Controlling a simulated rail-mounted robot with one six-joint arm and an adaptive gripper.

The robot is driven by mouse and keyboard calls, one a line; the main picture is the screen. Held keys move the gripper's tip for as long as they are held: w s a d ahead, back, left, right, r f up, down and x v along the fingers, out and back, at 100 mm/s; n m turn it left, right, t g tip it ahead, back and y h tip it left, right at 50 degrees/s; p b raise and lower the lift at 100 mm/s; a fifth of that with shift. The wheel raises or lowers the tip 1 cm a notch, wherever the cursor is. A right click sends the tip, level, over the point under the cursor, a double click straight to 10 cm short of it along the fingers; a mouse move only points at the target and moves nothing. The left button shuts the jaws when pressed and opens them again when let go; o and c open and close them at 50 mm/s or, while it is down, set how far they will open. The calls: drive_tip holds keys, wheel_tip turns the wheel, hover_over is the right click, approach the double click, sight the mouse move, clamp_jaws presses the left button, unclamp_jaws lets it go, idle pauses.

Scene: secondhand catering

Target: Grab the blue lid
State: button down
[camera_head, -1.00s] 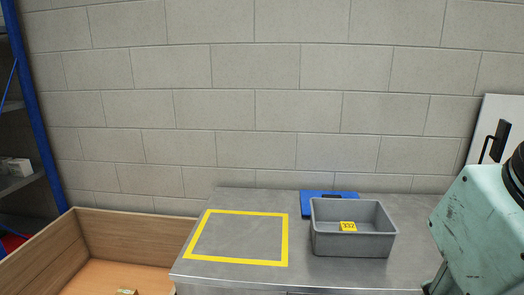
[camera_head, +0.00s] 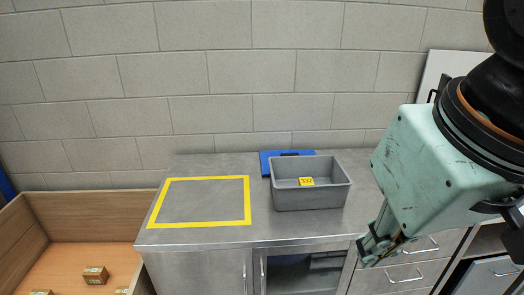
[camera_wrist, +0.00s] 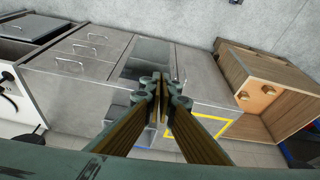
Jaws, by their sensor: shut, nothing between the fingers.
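The blue lid (camera_head: 266,162) lies at the back of the steel counter, close to the wall. The grey bin (camera_head: 311,195) stands in front of it and hides much of it. The bin has a yellow number label on it. My gripper (camera_head: 372,248) is at the right, in front of the counter's front edge and apart from the lid. In the wrist view the fingers of my gripper (camera_wrist: 162,80) meet at the tips, with nothing between them.
A yellow tape square (camera_head: 200,222) marks bare counter left of the bin. A wooden crate (camera_head: 95,208) with small boxes stands at the left. Cabinets and drawers (camera_head: 408,275) lie under the counter. A block wall closes the back.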

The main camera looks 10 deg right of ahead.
drive_tip(key=c, duration=3.3)
unclamp_jaws()
drive_tip(key=shift+c, duration=0.2)
drive_tip(key=o, duration=2.2)
drive_tip(key=shift+w+r, duration=0.1)
